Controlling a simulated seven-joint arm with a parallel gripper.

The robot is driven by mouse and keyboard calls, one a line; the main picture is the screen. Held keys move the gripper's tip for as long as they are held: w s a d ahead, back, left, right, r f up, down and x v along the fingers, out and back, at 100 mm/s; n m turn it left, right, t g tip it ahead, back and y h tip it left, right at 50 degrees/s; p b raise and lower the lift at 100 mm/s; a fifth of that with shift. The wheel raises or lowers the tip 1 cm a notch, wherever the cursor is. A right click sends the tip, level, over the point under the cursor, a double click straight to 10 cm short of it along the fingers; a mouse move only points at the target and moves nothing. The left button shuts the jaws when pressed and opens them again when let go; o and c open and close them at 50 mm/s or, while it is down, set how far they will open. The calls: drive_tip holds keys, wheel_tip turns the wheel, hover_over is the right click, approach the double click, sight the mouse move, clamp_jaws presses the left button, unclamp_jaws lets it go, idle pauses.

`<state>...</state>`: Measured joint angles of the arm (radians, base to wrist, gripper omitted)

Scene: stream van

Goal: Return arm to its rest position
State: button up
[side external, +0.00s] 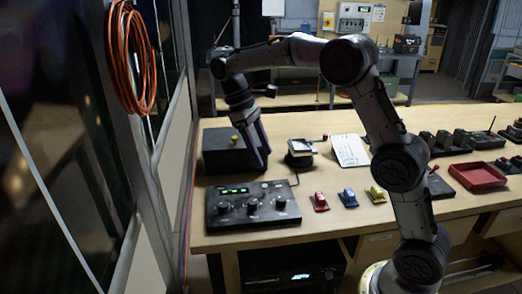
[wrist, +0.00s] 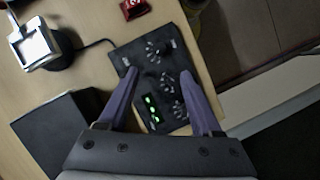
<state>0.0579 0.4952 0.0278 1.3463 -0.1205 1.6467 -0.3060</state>
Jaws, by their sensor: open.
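My gripper (side external: 260,143) hangs over the left part of the wooden table in the side external view, with its fingers pointing down. In the wrist view my gripper (wrist: 160,87) shows two purple fingers spread apart with nothing held between them. Below and between the fingers is the black control panel (wrist: 138,62) with knobs and green lit digits. The same control panel (side external: 223,216) lies near the table's front left in the side external view. My gripper is apart from it, beside a black box (side external: 218,163) that it partly overlaps in the picture.
A small device with a pale top (side external: 300,148) stands right of my gripper. Red (side external: 320,202), blue (side external: 348,198) and yellow (side external: 376,194) small items line the front. A glass wall frame (side external: 150,180) borders the left.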

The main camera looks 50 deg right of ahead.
drive_tip(key=s+a+r+t, duration=0.3)
drive_tip(key=s+r+t, duration=0.2)
drive_tip(key=s+r, duration=0.75)
drive_tip(key=s+a+f+m+t, duration=0.1)
drive_tip(key=s+f+t, duration=0.1)
drive_tip(key=s+f, duration=0.3)
drive_tip(key=s+a+f+m+t+y, duration=0.1)
drive_tip(key=s+f+m+t, duration=0.1)
drive_tip(key=s+f, duration=0.3)
drive_tip(key=shift+s+t, duration=0.4)
drive_tip(key=shift+s, duration=0.55)
